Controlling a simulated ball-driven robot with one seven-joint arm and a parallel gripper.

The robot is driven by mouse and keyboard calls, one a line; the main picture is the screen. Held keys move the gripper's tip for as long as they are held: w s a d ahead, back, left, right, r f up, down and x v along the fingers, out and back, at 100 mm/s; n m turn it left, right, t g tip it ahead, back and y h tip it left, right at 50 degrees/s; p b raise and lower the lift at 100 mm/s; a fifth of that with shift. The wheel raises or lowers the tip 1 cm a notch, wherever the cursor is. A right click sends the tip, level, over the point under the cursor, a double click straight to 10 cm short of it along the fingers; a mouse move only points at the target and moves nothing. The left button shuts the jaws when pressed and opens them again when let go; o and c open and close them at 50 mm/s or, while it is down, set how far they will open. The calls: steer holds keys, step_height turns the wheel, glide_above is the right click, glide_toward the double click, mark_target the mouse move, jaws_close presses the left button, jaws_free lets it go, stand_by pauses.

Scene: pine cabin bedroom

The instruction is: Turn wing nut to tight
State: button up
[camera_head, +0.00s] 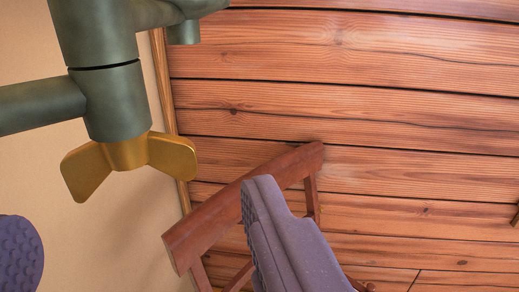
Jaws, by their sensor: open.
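The brass-coloured wing nut (126,155) is at the upper left, with two flat wings spreading left and right. It sits at the lower end of a grey-green metal fitting (115,100). My gripper (145,225) is open, with one purple-grey finger at the lower centre and the ribbed tip of the other at the left edge. In the picture the wing nut lies above the gap between the fingers. Neither finger appears to touch it. Most of the left finger is out of frame.
Grey-green pipes (40,106) run from the fitting to the left and the upper right. A reddish wooden frame (240,205) stands behind the right finger. A plain beige surface (60,240) fills the left, and wooden planks (400,120) fill the right.

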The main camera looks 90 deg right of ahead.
mark_target(138, 194)
steer(key=b+x, duration=0.1)
steer(key=x, duration=0.5)
steer(key=shift+r+b, duration=0.1)
steer(key=shift+b, duration=0.2)
steer(key=c, duration=1)
